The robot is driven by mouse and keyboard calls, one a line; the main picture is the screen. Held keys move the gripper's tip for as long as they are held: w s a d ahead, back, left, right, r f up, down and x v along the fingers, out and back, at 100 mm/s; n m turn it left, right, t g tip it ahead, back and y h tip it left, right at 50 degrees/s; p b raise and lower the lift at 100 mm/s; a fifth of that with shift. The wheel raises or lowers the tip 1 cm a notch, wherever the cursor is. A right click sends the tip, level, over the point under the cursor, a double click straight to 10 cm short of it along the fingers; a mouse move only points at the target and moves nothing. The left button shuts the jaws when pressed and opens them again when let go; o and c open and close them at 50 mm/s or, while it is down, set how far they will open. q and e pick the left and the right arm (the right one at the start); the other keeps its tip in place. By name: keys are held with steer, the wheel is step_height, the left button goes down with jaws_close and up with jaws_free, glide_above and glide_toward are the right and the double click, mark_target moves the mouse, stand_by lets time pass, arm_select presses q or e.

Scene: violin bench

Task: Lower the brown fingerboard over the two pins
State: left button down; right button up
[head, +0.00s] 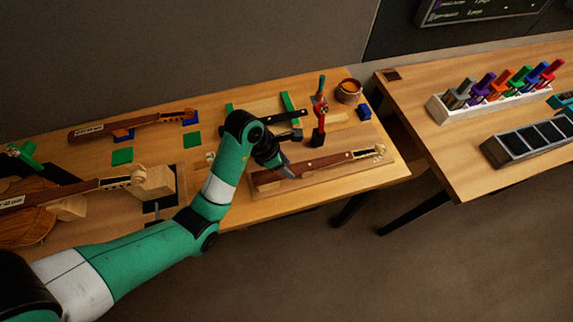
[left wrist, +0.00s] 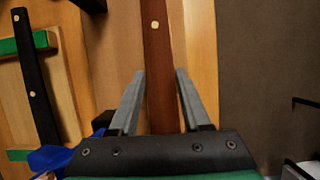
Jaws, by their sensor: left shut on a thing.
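The brown fingerboard (head: 328,159) lies lengthwise along a pale violin neck with a scroll at its right end. My left gripper (head: 287,168) is at its left part. In the left wrist view the fingers (left wrist: 161,74) are shut on the two long sides of the brown fingerboard (left wrist: 158,50). A small light dot shows on its face; I cannot tell if it is a pin or a hole. No pin shows clearly, and I cannot tell whether the fingerboard rests on the neck or hangs just above it. My right gripper is not in view.
A wooden board (head: 262,208) lies under the neck near the table's front edge. Behind are a black fingerboard (left wrist: 28,75), a red upright tool (head: 319,122) and a round pot (head: 348,91). Another neck (head: 130,125) lies at the back left. A second table stands right, across a gap.

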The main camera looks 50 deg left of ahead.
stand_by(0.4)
arm_select(q)
steer(key=shift+c, duration=1.4)
jaws_free()
steer(key=shift+r, duration=0.1)
steer(key=shift+s+r+p, duration=0.1)
steer(key=shift+r+p, duration=0.2)
steer(key=shift+r, duration=0.05)
steer(key=p+v, duration=1)
steer(key=shift+a+r, duration=0.15)
steer(key=shift+r, duration=0.15)
